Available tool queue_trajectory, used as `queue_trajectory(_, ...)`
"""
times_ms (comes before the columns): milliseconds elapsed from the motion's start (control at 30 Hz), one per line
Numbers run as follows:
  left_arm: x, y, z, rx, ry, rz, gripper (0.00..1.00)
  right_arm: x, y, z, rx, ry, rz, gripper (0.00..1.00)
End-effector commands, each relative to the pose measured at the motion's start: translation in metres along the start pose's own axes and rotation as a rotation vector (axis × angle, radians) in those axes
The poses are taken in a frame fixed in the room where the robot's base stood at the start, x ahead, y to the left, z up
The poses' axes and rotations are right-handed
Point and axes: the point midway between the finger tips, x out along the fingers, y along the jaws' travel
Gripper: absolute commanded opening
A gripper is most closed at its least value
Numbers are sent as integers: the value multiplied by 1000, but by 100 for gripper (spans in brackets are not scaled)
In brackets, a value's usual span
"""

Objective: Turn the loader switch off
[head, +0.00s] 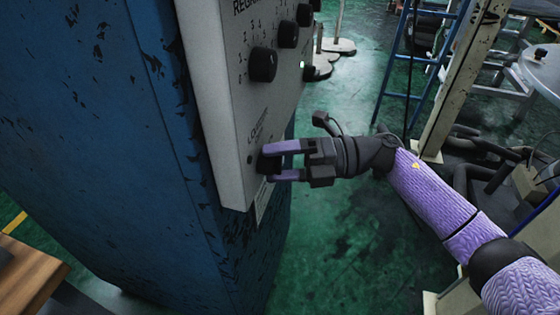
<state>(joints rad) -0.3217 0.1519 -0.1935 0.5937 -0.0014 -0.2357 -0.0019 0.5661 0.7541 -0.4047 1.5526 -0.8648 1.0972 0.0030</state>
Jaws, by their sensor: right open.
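The grey control panel (225,115) is on the side of a blue cabinet. The loader switch (264,165) is a small dark knob low on the panel, under a partly readable label that starts with "LO". My right gripper (270,164) is open, with its fingers pointing left at the panel. One purple-padded finger is above the switch and one below it. The fingers partly cover the switch, so I cannot tell whether they touch it or which way it is set. My left gripper is out of view.
The blue cabinet (100,130) fills the left. A blue ladder (408,95) stands behind. The green floor (340,240) below my right arm is clear.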

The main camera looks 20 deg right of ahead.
Motion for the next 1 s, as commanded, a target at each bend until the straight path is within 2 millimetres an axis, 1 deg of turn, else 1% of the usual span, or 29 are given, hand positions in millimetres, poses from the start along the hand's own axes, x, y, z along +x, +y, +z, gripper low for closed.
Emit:
queue_trajectory(67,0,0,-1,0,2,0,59,-2,0,0,0,-1,0,93)
queue_trajectory(133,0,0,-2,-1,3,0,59,-11,0,0,1,-2,-2,93)
queue_trajectory(167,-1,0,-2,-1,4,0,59,-18,0,1,1,-4,-3,93)
queue_trajectory(300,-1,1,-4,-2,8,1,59,-55,0,0,1,-4,-5,93)
queue_trajectory(400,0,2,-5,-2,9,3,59,-78,-1,0,1,-3,-3,93)
queue_trajectory(500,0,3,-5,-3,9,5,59,-93,-1,0,2,-1,-3,93)
queue_trajectory(633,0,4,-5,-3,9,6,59,-100,0,0,0,0,0,93)
queue_trajectory(1000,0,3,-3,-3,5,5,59,-99,-1,0,4,-4,2,93)
